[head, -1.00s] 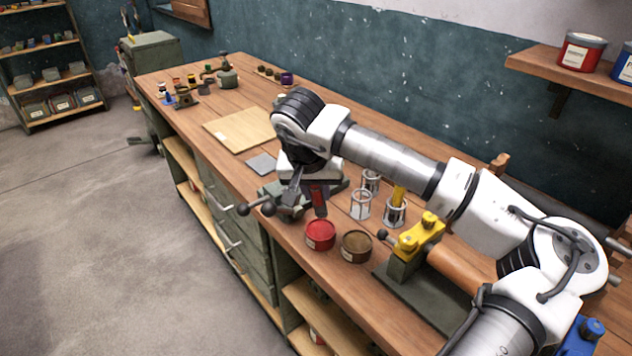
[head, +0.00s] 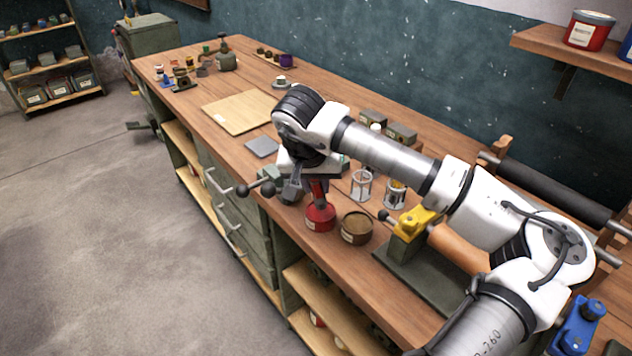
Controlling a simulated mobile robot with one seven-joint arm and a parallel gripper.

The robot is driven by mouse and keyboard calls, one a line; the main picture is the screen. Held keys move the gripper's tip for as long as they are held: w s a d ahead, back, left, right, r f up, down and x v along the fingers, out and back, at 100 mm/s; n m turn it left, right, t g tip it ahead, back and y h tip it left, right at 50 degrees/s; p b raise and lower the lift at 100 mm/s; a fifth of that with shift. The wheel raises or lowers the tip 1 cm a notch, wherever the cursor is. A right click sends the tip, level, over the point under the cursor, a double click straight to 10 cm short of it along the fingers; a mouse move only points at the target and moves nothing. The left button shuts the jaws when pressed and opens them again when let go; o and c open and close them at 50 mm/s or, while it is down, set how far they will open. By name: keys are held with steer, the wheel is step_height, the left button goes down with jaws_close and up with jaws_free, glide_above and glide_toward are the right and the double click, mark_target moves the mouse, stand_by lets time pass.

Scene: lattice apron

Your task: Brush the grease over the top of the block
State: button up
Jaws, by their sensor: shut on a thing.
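My gripper (head: 317,184) points down over the bench, shut on a slim, dark reddish tool, probably the brush. The lower end of the tool meets the open red tin (head: 320,219). Whether it touches the contents is too small to tell. A brown open tin (head: 356,229) with brown contents stands just right of the red one. A grey-green vise (head: 287,192) with dark ball-ended handles stands left of the gripper. The arm and gripper partly cover it, and I cannot make out a block there. Which tin holds the grease I cannot tell.
Wire-framed holders (head: 361,186) stand close right of the gripper. A yellow clamp (head: 413,222) on a dark base is further right. A pale board (head: 240,111) and grey plate (head: 262,147) lie left on the wooden bench (head: 240,172). Small containers crowd the far end.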

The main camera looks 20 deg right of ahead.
steer(key=shift+f+b, duration=0.65)
steer(key=shift+b, duration=0.4)
stand_by(2.5)
steer(key=shift+r+p, duration=1.55)
steer(key=shift+r, duration=2.05)
steer(key=shift+f, duration=0.1)
